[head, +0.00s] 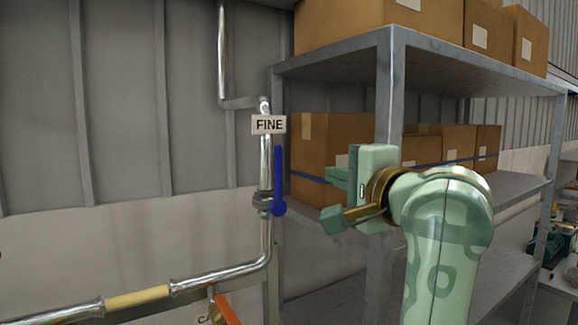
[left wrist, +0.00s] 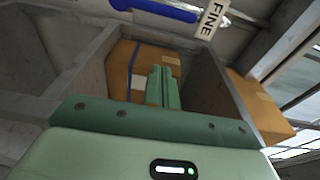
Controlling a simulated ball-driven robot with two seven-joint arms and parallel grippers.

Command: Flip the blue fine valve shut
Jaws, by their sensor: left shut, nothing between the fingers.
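The blue fine valve lever (head: 279,178) stands upright, in line with the vertical silver pipe (head: 266,240), its round pivot end at the bottom. A white FINE label (head: 268,124) is just above it. My left gripper (head: 334,178) is right of the lever, apart from it in the picture, with its fingers pointing left. The fingers are together and empty. In the left wrist view the shut fingers (left wrist: 164,86) show in the middle, and the blue lever (left wrist: 160,9) crosses the top edge beside the label (left wrist: 213,18). My right gripper is not in view.
A grey metal shelf (head: 388,95) with cardboard boxes (head: 345,30) stands close behind and right of my left gripper. An orange handle (head: 226,311) sits on the lower pipe, which has a yellow band (head: 137,297). The wall at left is bare.

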